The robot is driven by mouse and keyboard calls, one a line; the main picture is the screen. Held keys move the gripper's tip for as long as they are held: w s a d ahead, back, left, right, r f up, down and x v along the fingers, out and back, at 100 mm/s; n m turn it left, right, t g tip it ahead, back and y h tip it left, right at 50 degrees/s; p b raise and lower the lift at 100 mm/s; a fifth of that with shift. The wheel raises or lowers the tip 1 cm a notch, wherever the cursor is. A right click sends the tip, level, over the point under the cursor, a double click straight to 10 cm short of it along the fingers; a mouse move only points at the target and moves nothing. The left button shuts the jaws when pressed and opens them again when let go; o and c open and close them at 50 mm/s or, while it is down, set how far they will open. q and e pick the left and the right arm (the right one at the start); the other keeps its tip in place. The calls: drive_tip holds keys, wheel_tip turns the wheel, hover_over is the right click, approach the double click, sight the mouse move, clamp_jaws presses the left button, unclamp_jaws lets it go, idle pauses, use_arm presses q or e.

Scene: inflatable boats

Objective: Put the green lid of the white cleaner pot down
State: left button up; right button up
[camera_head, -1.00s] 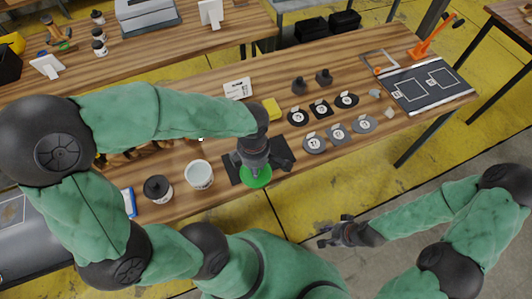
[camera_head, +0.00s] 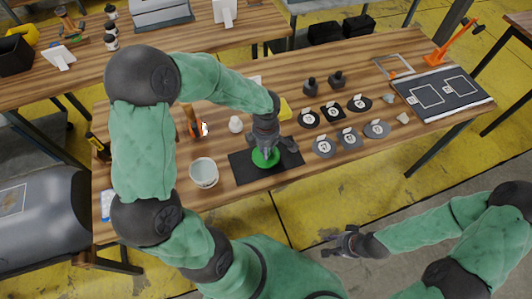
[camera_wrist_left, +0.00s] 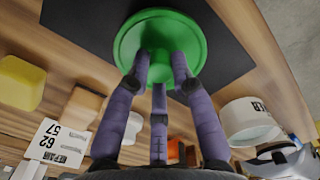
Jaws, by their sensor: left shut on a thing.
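The green lid (camera_head: 265,157) is a round disc with a knob, over the black mat (camera_head: 240,173) on the wooden bench. My left gripper (camera_head: 265,148) is shut on the lid's knob. In the left wrist view its purple fingers close around the knob of the lid (camera_wrist_left: 127,42), with the mat behind it. I cannot tell whether the lid touches the mat. The white cleaner pot (camera_head: 204,174) stands open just left of the mat, and also shows in the wrist view (camera_wrist_left: 240,120). My right gripper (camera_head: 334,246) is empty and open, in front of the bench.
A yellow sponge (camera_head: 285,108) and a small white item (camera_head: 236,124) lie behind the mat. Several dark and grey discs (camera_head: 324,147) with labels lie to its right. A black board (camera_head: 442,93) is at the bench's right end. My left arm hides part of the bench's left side.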

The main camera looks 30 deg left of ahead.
use_arm(q)
wheel_tip(320, 180, down, 2)
drive_tip(key=shift+r, duration=0.1)
drive_tip(key=shift+b, duration=0.35)
drive_tip(key=o, duration=0.9)
wheel_tip(320, 180, up, 12)
drive_tip(key=p, duration=0.4)
